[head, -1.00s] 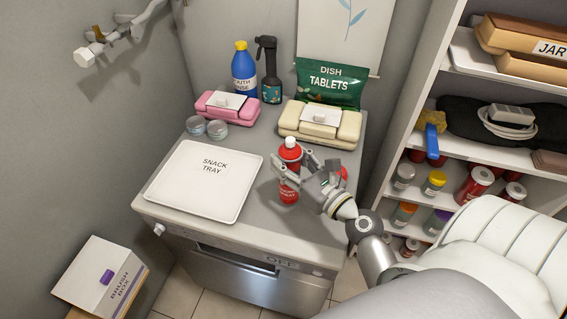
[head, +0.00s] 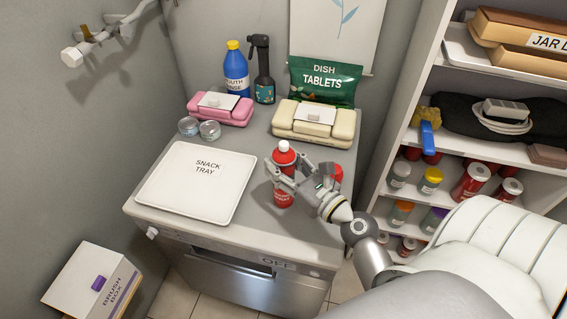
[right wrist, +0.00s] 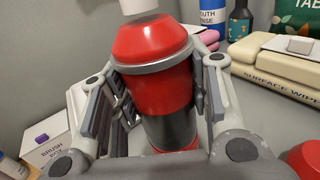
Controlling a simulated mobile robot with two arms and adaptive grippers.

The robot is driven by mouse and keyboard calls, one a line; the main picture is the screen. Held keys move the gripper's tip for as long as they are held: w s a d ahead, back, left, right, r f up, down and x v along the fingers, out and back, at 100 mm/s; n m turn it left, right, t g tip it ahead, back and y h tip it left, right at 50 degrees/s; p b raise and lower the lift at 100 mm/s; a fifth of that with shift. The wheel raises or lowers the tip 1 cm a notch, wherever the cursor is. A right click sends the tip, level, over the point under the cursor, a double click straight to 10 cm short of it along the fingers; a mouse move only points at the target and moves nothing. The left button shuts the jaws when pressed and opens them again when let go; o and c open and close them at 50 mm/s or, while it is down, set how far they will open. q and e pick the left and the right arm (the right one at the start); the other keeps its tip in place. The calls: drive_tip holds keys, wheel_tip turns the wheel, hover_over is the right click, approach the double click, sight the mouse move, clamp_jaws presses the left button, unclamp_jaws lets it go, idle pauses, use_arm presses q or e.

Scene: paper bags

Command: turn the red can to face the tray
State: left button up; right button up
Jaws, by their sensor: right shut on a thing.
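The red can (head: 283,159) has a white cap and stands upright on or just above the grey counter, right of the tray; I cannot tell whether its base touches. Pale lettering shows low on its front side. My right gripper (head: 284,176) is shut around its middle, coming from the right. In the right wrist view the red can (right wrist: 152,85) fills the space between the fingers, with a grey rim and a dark lower band; no label shows there. The white snack tray (head: 185,199) lies flat and empty. My left gripper is out of view.
Another red item (head: 337,172) stands just behind my right gripper. A shelf (head: 395,206) stands at the right.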

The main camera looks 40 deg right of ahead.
drive_tip(key=shift+f, duration=0.1)
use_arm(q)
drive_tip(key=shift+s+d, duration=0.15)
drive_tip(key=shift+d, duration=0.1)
use_arm(e)
drive_tip(key=o, duration=1.4)
drive_tip(key=shift+s, duration=0.1)
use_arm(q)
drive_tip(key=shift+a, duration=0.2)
use_arm(e)
drive_tip(key=s+d, duration=0.1)
drive_tip(key=s, duration=1)
drive_tip(key=shift+s+d, duration=0.2)
drive_tip(key=shift+s, duration=0.2)
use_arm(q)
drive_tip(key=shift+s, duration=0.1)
